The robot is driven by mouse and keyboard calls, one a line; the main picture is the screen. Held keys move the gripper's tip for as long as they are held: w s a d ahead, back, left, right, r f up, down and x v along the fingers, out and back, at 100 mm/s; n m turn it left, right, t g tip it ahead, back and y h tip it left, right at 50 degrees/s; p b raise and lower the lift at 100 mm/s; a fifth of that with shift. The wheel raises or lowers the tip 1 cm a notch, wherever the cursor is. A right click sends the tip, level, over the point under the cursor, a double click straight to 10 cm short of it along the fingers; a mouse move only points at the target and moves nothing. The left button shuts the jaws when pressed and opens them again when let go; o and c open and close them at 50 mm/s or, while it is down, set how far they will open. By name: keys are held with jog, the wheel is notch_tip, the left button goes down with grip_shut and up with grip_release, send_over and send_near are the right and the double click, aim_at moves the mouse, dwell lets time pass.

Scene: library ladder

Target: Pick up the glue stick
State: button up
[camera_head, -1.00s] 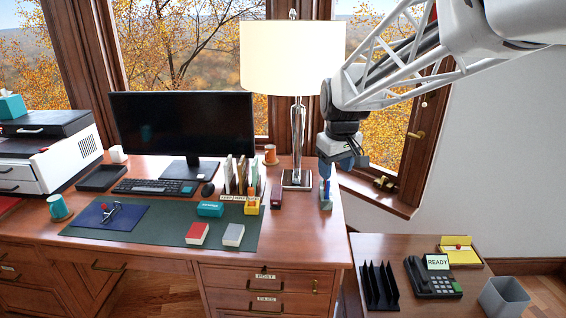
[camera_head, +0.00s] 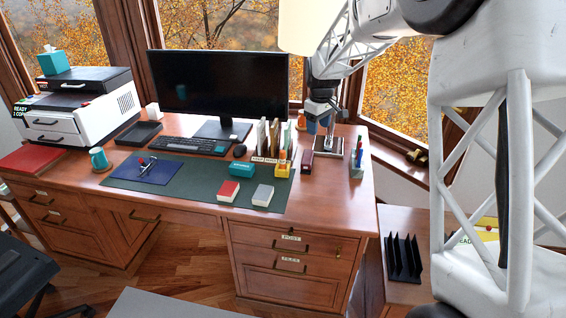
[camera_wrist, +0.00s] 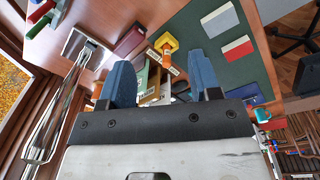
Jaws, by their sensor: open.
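I cannot pick out the glue stick for certain in either view. A small pen cup (camera_head: 357,168) with upright blue, green and red items stands at the desk's right end; its contents are too small to tell apart. A green and red item (camera_wrist: 40,18) shows at the upper left of the wrist view. My gripper (camera_head: 317,126) is above the back right of the desk, beside the lamp. In the wrist view its two blue fingers (camera_wrist: 165,80) are apart, with nothing held between them. The upright folders (camera_wrist: 150,82) show beyond them.
The lamp (camera_wrist: 45,125) stands close beside my gripper. A monitor (camera_head: 218,85) is to its left. A maroon box (camera_head: 307,162), yellow holder (camera_head: 282,170), and red (camera_head: 228,191) and grey (camera_head: 263,195) boxes are on the desk. The desk's front right is clear.

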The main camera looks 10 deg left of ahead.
aim_at(283, 159)
jog(key=w+a+f+n, duration=0.1)
jog(key=w+a+f, duration=0.3)
jog(key=f, duration=0.1)
jog(key=w+a+f+n, duration=0.1)
jog(key=w+a+f, duration=0.3)
jog(key=a+f, duration=0.1)
jog(key=w+a+f+n, duration=0.2)
jog(key=w+a+f, duration=0.2)
jog(key=a+f, duration=0.1)
jog(key=shift+a+f+g, duration=0.15)
jog(key=shift+f+g, duration=0.15)
jog(key=shift+f, duration=0.15)
jog(key=shift+f, duration=0.1)
jog(key=shift+f, duration=1.2)
jog(key=shift+f, duration=0.1)
jog(key=shift+f, duration=2.5)
jog(key=shift+c, duration=0.4)
jog(key=c, duration=0.9)
